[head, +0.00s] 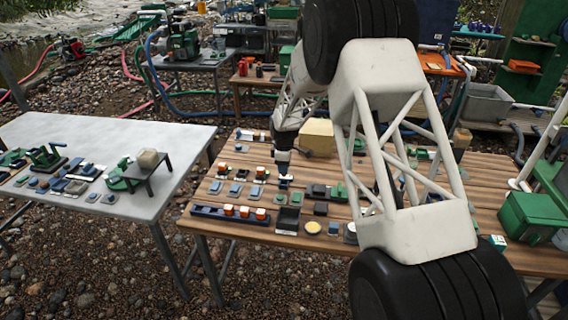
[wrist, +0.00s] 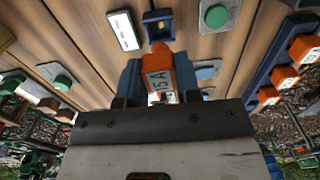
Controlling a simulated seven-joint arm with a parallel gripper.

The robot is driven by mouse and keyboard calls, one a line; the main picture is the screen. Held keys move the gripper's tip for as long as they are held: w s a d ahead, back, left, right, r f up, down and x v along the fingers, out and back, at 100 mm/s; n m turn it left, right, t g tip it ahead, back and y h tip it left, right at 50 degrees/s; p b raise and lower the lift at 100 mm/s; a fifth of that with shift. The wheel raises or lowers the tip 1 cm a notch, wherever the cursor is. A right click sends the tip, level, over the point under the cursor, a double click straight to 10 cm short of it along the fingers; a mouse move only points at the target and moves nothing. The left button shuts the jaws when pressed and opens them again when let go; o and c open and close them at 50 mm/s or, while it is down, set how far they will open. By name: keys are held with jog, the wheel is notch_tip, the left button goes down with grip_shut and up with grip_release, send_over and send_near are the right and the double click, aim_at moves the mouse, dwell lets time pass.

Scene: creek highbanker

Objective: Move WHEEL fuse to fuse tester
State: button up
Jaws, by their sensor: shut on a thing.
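My gripper (head: 284,178) is low over the wooden table in the head view, among rows of small parts. In the wrist view my gripper (wrist: 158,82) is shut on an orange fuse (wrist: 157,68) marked "15A". A small blue holder (wrist: 158,22) with a dark opening lies just beyond the fuse, beside a white label plate (wrist: 124,30) whose text I cannot read. I cannot tell from either view whether the fuse still touches a socket below. No WHEEL lettering is legible, and I cannot pick out the fuse tester for certain.
A dark blue rail (head: 207,211) with several orange fuses lies along the table's front left; it also shows in the wrist view (wrist: 266,72). A green button (wrist: 216,16) is close by. A green box (head: 530,216) stands at the right. A grey table (head: 110,135) stands to the left.

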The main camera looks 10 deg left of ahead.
jog(key=shift+f, duration=0.55)
jog(key=shift+f, duration=2.05)
dwell(2.7)
jog(key=o, duration=1)
jog(key=shift+r, duration=0.15)
jog(key=shift+r, duration=3.6)
